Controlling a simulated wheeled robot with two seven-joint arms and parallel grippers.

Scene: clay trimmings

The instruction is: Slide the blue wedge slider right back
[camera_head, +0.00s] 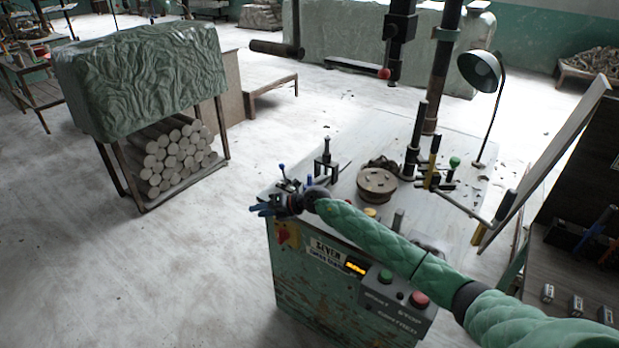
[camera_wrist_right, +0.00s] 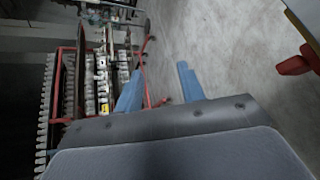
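My right gripper (camera_head: 258,209) is at the front left corner of the green machine bench, just outside its edge. Its two blue fingers stand apart with nothing between them in the right wrist view (camera_wrist_right: 158,84). A small blue-tipped lever (camera_head: 282,168) stands on a low metal fixture (camera_head: 288,184) at the bench's left end, behind the gripper. A blue knob (camera_head: 309,181) shows just behind my right wrist. I cannot tell which of these blue parts is the wedge slider. My forearm hides part of the bench front. My left gripper is out of view.
The bench (camera_head: 315,281) carries a round metal disc (camera_head: 376,183), a metal clamp (camera_head: 326,158) and a desk lamp (camera_head: 482,72). A red switch (camera_head: 283,238) and a control box (camera_head: 394,300) are on its front. A log rack stands left; floor between is clear.

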